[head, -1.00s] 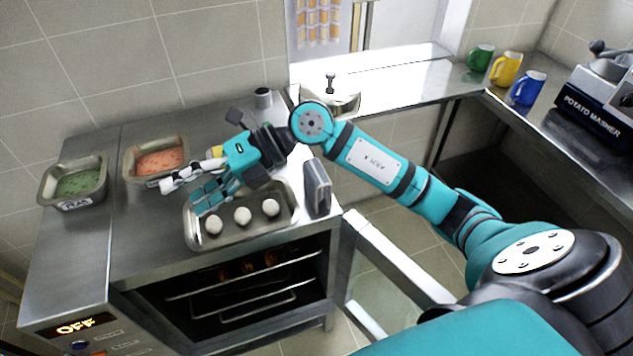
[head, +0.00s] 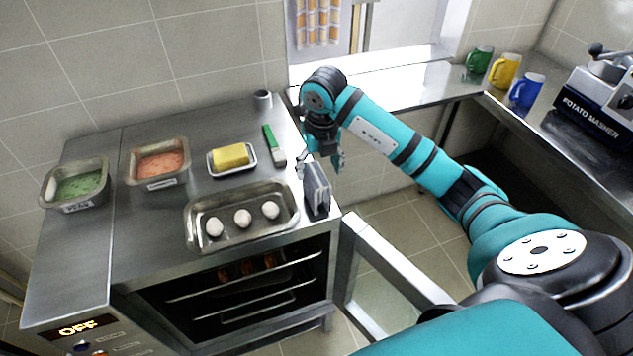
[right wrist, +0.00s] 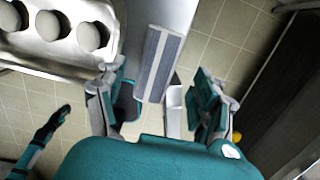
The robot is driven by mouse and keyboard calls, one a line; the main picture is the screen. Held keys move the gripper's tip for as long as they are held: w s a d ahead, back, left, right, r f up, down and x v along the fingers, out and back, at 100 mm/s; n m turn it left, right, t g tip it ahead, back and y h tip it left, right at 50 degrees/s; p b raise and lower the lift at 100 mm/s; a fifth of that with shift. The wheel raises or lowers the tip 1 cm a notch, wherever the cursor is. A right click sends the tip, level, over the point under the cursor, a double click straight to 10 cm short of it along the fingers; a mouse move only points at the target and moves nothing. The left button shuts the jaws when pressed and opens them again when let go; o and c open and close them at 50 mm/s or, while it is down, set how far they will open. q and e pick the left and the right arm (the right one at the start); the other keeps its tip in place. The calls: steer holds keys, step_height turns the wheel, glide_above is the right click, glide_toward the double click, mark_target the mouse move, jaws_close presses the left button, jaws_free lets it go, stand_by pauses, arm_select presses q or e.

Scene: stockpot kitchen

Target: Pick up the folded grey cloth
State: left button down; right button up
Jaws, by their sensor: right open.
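In the right wrist view the cloth (right wrist: 160,63) is grey with paler stripes and lies between the lines of the two finger sets. My right gripper (head: 321,158) is just behind and above the cloth in the head view, pointing down. Its fingers (right wrist: 158,88) are spread wide, with a gap on both sides of the cloth and no visible contact. My left gripper does not show in the head view.
A metal tray (head: 193,237) with white balls is left of the cloth. Behind it are a yellow block (head: 230,155) on a small dish and a green-and-white brush-like item (head: 273,146). The oven door (head: 392,265) stands open at the right front.

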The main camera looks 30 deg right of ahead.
mark_target(317, 173)
step_height(317, 173, down, 3)
steer(key=shift+w+r, duration=0.1)
steer(key=shift+r, duration=0.1)
steer(key=f+p, duration=0.1)
steer(key=f, duration=0.1)
steer(key=f+p, duration=0.1)
steer(key=f, duration=0.1)
steer(key=shift+w+a+p, duration=0.15)
steer(key=shift+w+p, duration=0.1)
steer(key=shift+p, duration=0.1)
steer(key=shift+w+f, duration=0.1)
steer(key=shift+f, duration=0.55)
steer(key=shift+r, duration=0.1)
steer(key=c, duration=1.4)
steer(key=shift+r, duration=0.1)
steer(key=shift+r+b, duration=0.4)
steer(key=shift+r, duration=0.1)
step_height(317, 173, up, 2)
steer(key=shift+r+b, duration=0.1)
steer(key=shift+b, duration=0.6)
steer(key=shift+s+d+r+b, duration=0.25)
steer(key=shift+s+d+b, duration=0.55)
steer(key=shift+s, duration=1.8)
steer(key=shift+s+d+r+b, duration=0.3)
steer(key=shift+s+d+b, duration=0.5)
steer(key=shift+s, duration=1.75)
steer(key=shift+s+d+r+b, duration=0.25)
steer(key=shift+s+d+b, duration=0.55)
steer(key=shift+s, duration=1.8)
